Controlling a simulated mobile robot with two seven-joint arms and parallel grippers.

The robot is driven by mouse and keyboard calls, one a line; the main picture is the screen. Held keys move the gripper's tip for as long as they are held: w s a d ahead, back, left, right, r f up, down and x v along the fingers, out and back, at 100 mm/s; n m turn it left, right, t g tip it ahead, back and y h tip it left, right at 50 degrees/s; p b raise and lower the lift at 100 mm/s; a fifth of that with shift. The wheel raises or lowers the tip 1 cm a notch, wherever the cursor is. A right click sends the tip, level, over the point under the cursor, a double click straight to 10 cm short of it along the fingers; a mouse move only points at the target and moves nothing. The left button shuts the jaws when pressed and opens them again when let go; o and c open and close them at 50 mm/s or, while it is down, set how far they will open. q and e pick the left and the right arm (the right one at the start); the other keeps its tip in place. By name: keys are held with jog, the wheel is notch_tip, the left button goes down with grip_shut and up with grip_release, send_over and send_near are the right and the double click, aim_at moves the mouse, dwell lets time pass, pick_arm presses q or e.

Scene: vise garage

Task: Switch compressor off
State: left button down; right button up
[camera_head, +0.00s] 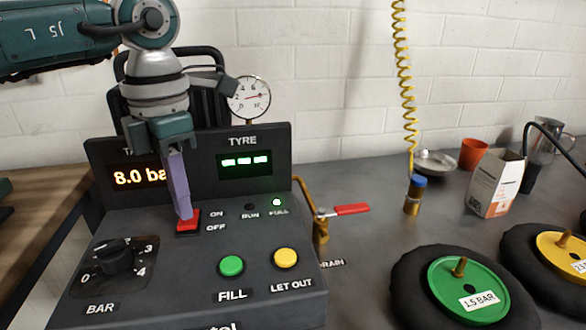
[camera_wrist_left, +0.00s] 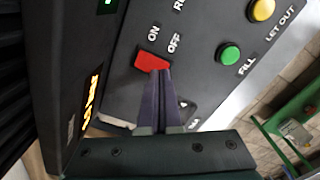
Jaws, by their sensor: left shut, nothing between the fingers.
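The compressor panel (camera_head: 130,225) is a dark sloped console. Its red rocker switch (camera_head: 187,221) sits left of the ON and OFF labels; it also shows in the left wrist view (camera_wrist_left: 151,61). My left gripper (camera_head: 185,213) is shut and empty, pointing down, with its fingertips at the switch. In the left wrist view the fingertips (camera_wrist_left: 163,72) overlap the lower edge of the switch, seemingly touching it. The fingers partly hide the switch, and I cannot tell which way it is tipped. The TANK display (camera_head: 138,177) reads 8.0 bar, partly hidden. My right gripper is not in view.
A green FILL button (camera_head: 231,266), a yellow LET OUT button (camera_head: 285,258) and a black BAR knob (camera_head: 116,257) are on the panel. A red-handled drain valve (camera_head: 350,209) stands to the right. Wheels (camera_head: 440,269) lie further right.

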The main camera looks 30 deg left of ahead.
aim_at(187, 222)
pick_arm(q)
jog(key=shift+f+b, duration=0.55)
jog(key=shift+f, duration=0.2)
jog(key=shift+r, duration=0.15)
notch_tip(187, 222, up, 7)
jog(key=p, duration=0.6)
dwell(0.6)
